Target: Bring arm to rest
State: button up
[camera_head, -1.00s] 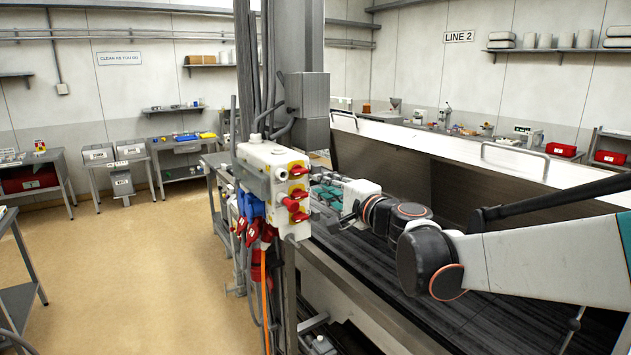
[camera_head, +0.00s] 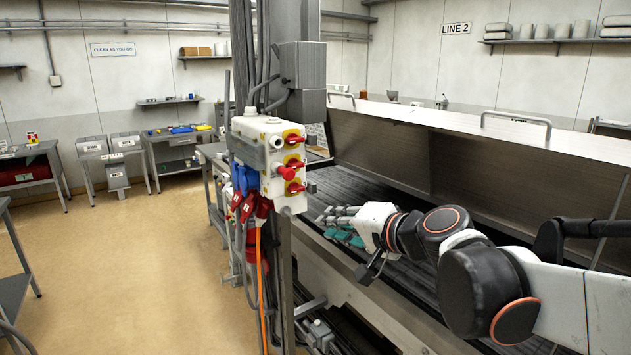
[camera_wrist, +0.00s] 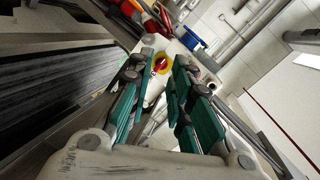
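My gripper (camera_head: 343,224) has teal-padded fingers and a white body. In the head view it is over the dark slatted bed, to the right of and a little below the switch box (camera_head: 262,160). The arm reaches in from the right. In the wrist view the two fingers of my gripper (camera_wrist: 158,68) are spread with a gap between them and nothing held. A red rotary knob on a yellow plate (camera_wrist: 160,64) shows beyond the fingertips, in line with the gap. The switch box carries several such red knobs on its right face.
The slatted bed (camera_head: 345,185) runs under the arm. A long metal hood (camera_head: 475,145) with handles stands behind it. A steel column (camera_head: 302,80), hanging plugs and an orange cable (camera_head: 259,285) are left of the gripper. Open floor (camera_head: 150,270) lies farther left.

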jog(key=s+d+f+n+g+h+b, duration=0.1)
jog(key=s+d+f+n+h+b, duration=0.1)
jog(key=s+f, duration=0.5)
jog(key=s+d+f+n+g+h+b, duration=0.1)
jog(key=s+d+f+g+h+b, duration=0.1)
jog(key=s+d+f+b, duration=0.5)
jog(key=s+d+f+n+g+h+b, duration=0.1)
jog(key=s+d+f+h+b, duration=0.3)
jog(key=s+f, duration=0.5)
notch_tip(320, 180, down, 7)
jog(key=d+n, duration=0.1)
jog(key=d, duration=0.1)
jog(key=shift+d+r+n+g+h, duration=0.2)
jog(key=shift+d+n+g+h, duration=0.1)
jog(key=shift+d, duration=0.1)
